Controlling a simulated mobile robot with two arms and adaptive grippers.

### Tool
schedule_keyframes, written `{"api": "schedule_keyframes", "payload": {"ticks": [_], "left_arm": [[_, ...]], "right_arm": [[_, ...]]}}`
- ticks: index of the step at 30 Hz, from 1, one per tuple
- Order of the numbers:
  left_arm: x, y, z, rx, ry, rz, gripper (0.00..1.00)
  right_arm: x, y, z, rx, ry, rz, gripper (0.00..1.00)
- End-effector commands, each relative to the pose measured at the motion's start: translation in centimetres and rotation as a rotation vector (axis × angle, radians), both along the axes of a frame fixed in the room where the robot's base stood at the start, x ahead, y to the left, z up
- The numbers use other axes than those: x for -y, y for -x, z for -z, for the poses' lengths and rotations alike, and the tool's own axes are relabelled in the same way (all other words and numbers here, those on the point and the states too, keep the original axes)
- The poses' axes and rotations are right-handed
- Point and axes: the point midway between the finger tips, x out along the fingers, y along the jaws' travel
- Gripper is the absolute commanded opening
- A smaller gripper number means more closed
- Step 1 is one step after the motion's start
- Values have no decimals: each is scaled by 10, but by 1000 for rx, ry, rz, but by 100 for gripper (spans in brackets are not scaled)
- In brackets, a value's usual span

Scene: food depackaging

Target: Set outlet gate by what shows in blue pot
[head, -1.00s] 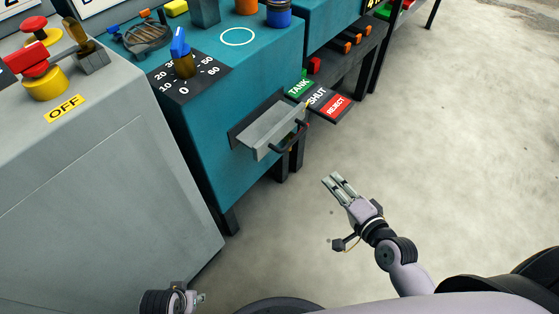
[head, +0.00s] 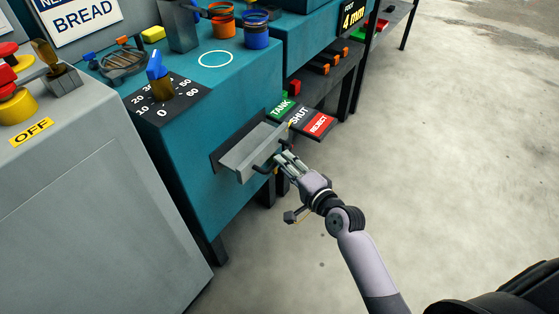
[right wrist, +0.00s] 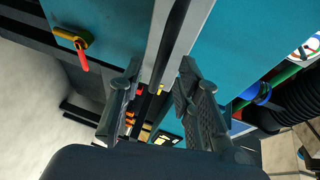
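The outlet gate (head: 250,150) is a grey metal flap on the front of the teal machine, with a dark bar handle (head: 264,168). Beside it are the labels TANK (head: 281,108), SHUT (head: 299,117) and REJECT (head: 318,125). A small yellow tip by the gate lies near SHUT. The blue pot (head: 256,33) stands on the machine top; what is in it is too small to tell. My right gripper (head: 283,158) is at the handle's right end. Its fingers (right wrist: 160,100) are apart, with a dark bar between or beyond them; contact is unclear. My left gripper is out of view.
An orange pot (head: 222,22) stands beside the blue one, near a white circle (head: 216,58). A dial with a blue knob (head: 156,68) is on the machine's near corner. A grey cabinet (head: 90,190) marked OFF is at left. Floor at right is clear.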

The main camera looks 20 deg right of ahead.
Motion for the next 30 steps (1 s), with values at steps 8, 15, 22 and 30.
{"api": "schedule_keyframes", "payload": {"ticks": [8, 15, 22, 30], "left_arm": [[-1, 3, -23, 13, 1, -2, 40], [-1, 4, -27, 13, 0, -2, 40], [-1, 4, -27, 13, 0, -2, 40], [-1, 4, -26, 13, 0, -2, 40]], "right_arm": [[-9, -33, 7, 1, 0, 0, 31], [-10, -38, 7, 0, 1, 0, 31], [-10, -37, 7, 0, 1, 0, 24], [-10, -37, 7, 0, 1, 0, 6]]}}
